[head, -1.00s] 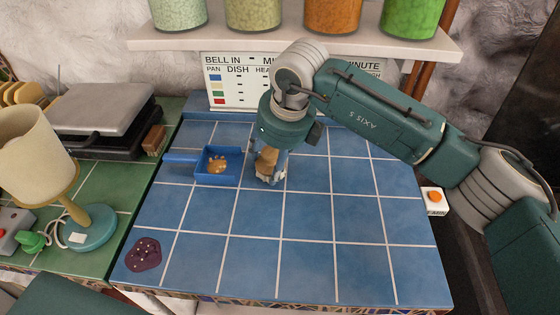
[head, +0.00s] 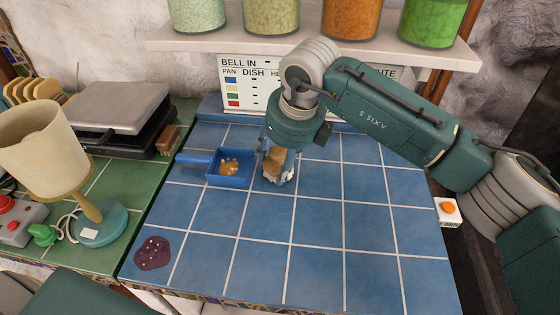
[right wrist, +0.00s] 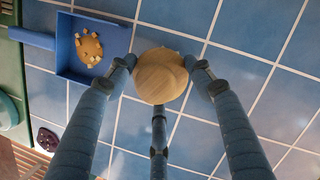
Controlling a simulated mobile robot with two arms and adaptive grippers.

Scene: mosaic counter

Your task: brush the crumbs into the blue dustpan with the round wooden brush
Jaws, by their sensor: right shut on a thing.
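The blue dustpan (head: 213,180) lies on the blue tiles with its handle pointing left, and it also shows in the right wrist view (right wrist: 68,62). Crumbs (head: 230,167) lie inside it as a tan patch with paler bits, seen closer in the right wrist view (right wrist: 89,45). My right gripper (head: 279,174) points down just right of the pan. It is shut on the round wooden brush (right wrist: 160,76), whose wood shows between the fingers in the head view (head: 273,162). The brush's underside is hidden. My left gripper is out of view.
A dark purple speckled patch (head: 152,253) lies at the counter's front left. A lamp (head: 95,220) and a grey-lidded appliance (head: 118,108) stand on green tiles at left. A lettered board (head: 240,90) and jar shelf (head: 320,52) are behind.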

